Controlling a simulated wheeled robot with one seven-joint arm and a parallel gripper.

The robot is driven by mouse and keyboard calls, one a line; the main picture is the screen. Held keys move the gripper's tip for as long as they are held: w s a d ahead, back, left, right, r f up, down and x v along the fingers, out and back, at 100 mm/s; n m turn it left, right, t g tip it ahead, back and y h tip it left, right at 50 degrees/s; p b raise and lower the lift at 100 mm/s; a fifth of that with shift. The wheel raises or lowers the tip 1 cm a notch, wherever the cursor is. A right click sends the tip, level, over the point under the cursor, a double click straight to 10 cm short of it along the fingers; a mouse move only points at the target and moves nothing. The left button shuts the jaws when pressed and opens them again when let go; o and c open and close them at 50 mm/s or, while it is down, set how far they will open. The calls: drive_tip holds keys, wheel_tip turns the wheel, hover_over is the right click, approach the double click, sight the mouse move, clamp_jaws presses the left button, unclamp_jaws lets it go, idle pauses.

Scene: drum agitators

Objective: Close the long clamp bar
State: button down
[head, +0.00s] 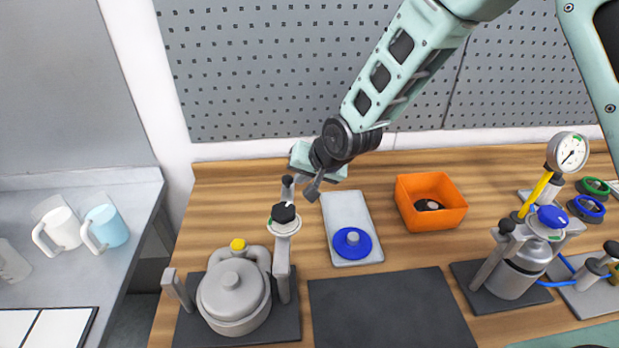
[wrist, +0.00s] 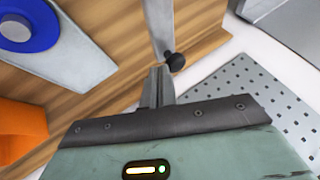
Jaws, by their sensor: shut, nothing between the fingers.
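The grey drum (head: 232,296) with its domed lid stands on a dark mat at the lower left of the head view. The long clamp bar (head: 282,262) stands raised at its right side, swung up off the lid, with a black-topped screw knob (head: 284,214) along it. The bar (wrist: 158,24) also shows in the wrist view, with a black end knob (wrist: 175,62). My gripper (head: 312,191) is shut and empty, just right of the bar's upper end. In the wrist view my fingertips (wrist: 157,72) are close to that end; I cannot tell whether they touch.
A pale plate (head: 345,207) with a blue knob (head: 352,243) lies right of the bar. An orange bin (head: 430,201) stands further right. A second vessel (head: 512,277) with a gauge is at far right. A bare dark mat (head: 391,309) lies in front.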

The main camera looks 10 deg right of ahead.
drive_tip(key=s+a+n+g+y+b, duration=0.25)
drive_tip(key=a+n+g, duration=0.25)
drive_tip(key=a+n, duration=0.8)
drive_tip(key=s+a+n+g+h+b, duration=0.1)
drive_tip(key=s+a+n+g, duration=0.5)
drive_tip(key=s+a, duration=0.6)
drive_tip(key=shift+s+b, duration=0.5)
drive_tip(key=shift+s, duration=0.3)
drive_tip(key=shift+s+a+f+n+h, duration=0.1)
drive_tip(key=shift+n+h, duration=0.2)
drive_tip(key=shift+h, duration=0.05)
